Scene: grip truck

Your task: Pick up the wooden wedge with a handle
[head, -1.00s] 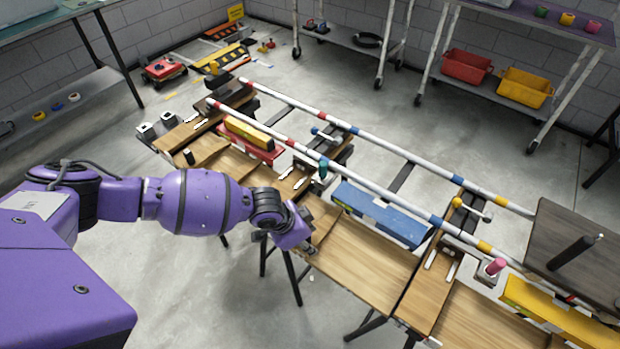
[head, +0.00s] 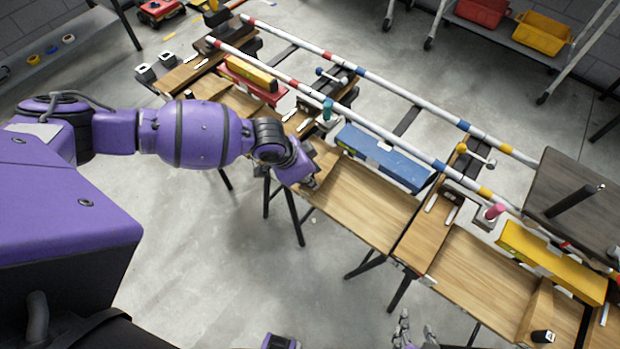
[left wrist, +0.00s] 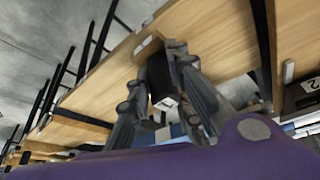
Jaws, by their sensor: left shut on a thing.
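My left gripper (left wrist: 165,95) is shut on a black handle (left wrist: 159,78) with a white label, in the left wrist view. Wood lies right behind the handle. In the head view my left gripper (head: 309,182) is at the near edge of the wooden bench, beside a wooden wedge (head: 326,160); its fingers are mostly hidden by the wrist. Another wooden wedge (head: 531,312) with a black, white-labelled handle (head: 543,336) stands at the lower right. My right gripper (head: 416,332) shows at the bottom edge, fingers apart and empty, short of the bench.
Striped rails (head: 390,165) run along the bench's far side. A blue block (head: 385,158), a yellow block (head: 550,262) and a red block (head: 255,80) lie along it. A dark board (head: 575,205) is at the right.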

